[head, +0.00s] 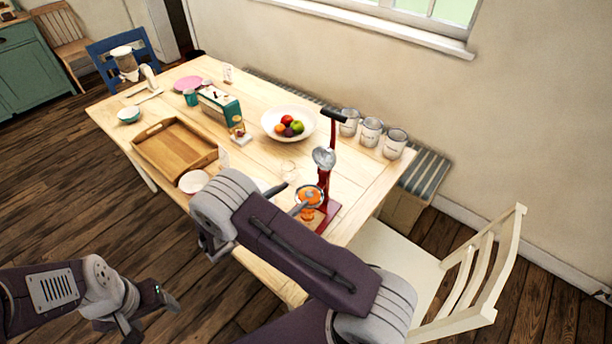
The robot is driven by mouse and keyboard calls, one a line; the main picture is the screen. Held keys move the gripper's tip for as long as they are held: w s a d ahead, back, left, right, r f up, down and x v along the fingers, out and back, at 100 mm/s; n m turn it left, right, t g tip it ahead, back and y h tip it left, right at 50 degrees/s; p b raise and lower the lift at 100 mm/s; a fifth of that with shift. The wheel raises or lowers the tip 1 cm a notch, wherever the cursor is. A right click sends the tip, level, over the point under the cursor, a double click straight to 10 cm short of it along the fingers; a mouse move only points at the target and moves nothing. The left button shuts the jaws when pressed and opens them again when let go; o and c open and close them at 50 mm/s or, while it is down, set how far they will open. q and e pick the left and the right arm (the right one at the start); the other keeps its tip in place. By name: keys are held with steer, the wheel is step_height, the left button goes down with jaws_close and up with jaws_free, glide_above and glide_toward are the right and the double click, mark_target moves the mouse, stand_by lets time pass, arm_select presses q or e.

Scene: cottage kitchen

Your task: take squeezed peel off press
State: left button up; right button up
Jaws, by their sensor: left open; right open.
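The red press (323,183) stands upright near the right end of the table, with a black handle at the top and a metal cone (324,157) raised above its cup. Orange peel (311,198) shows in the cup. More orange (307,214) shows lower down by the press base; I cannot tell what it is. My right gripper (294,200) is open at the left side of the cup, with a fingertip over the peel; I cannot tell whether they touch. My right arm hides the rest of that gripper. My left gripper (150,314) is open and empty, low over the floor.
A clear glass (288,170), a white plate (193,181) and a wooden tray (163,135) lie left of the press. A fruit bowl (270,124) stands behind it. Several canisters (371,133) line the back edge. A white chair (455,285) stands at the right.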

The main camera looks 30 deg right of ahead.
mark_target(305, 196)
steer(key=f, duration=0.1)
steer(key=f+n, duration=0.1)
steer(key=d+f+n+t+p, duration=0.1)
steer(key=shift+s+f, duration=0.3)
steer(key=p+x, duration=0.1)
steer(key=x, duration=0.3)
steer(key=shift+w+d+p, duration=0.1)
steer(key=shift+d+p, duration=0.25)
steer(key=shift+p, duration=0.05)
steer(key=shift+w+d+f, duration=0.15)
arm_select(q)
steer(key=r, duration=0.1)
steer(key=s+r, duration=0.1)
steer(key=r, duration=0.1)
steer(key=shift+r, duration=0.1)
arm_select(e)
steer(key=c, duration=0.6)
